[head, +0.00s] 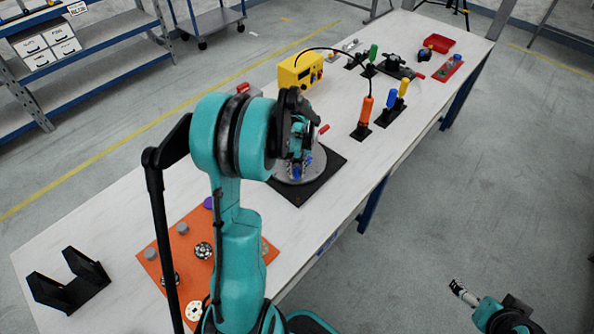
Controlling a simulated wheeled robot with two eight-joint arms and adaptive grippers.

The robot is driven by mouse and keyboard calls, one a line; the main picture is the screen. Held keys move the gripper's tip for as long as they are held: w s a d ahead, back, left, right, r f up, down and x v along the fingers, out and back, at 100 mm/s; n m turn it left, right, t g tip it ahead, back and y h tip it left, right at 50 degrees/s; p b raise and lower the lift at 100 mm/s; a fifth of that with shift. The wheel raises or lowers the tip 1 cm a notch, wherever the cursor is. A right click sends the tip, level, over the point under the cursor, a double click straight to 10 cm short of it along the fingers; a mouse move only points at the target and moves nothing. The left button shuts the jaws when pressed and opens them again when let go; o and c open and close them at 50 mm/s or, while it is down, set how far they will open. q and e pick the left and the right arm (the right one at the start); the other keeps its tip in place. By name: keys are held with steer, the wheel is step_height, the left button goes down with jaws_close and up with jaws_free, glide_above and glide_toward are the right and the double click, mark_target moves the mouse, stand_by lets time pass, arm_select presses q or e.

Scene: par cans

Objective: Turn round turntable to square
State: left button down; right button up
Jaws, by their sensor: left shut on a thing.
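The round turntable (305,175) is a grey disc on a black square base (325,180) near the middle of the table. My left arm hides its left and far parts. My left gripper (297,165) is over the disc, shut on a part on the turntable; the held part is mostly hidden. Small blue bits and a red tip (323,129) show around the gripper. No square outline or mark can be made out on the disc. My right gripper (464,293) is at the lower right over the floor, away from the table; its jaw opening is too small to judge.
A yellow box (301,71) with a black cable stands beyond the turntable. Orange, blue and yellow-handled tools (364,112) stand in black holders to the right. An orange mat (180,245) with round parts and a black bracket (68,282) lie nearer.

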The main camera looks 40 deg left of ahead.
arm_select(q)
steer(key=c, duration=1.4)
jaws_free()
steer(key=shift+r, duration=0.15)
step_height(320, 180, up, 12)
steer(key=shift+f, duration=0.15)
steer(key=s+d+n+t, duration=0.2)
steer(key=s+d+n, duration=0.2)
steer(key=d+n, duration=0.3)
steer(key=s+d+r+n+t, duration=0.1)
steer(key=s+d+n+t, duration=0.1)
steer(key=s+d+n, duration=0.2)
steer(key=s+d+r+n+t, duration=0.1)
steer(key=s+d+n+t, duration=0.2)
steer(key=d+n, duration=0.7)
steer(key=shift+s+d+n, duration=0.1)
steer(key=shift+s+n, duration=0.05)
steer(key=shift+n, duration=1)
steer(key=shift+s+d+n, duration=0.1)
steer(key=shift+d+n, duration=0.05)
steer(key=shift+n, duration=0.95)
steer(key=shift+s+d+n, duration=0.1)
steer(key=shift+s+n, duration=0.05)
steer(key=shift+n, duration=1)
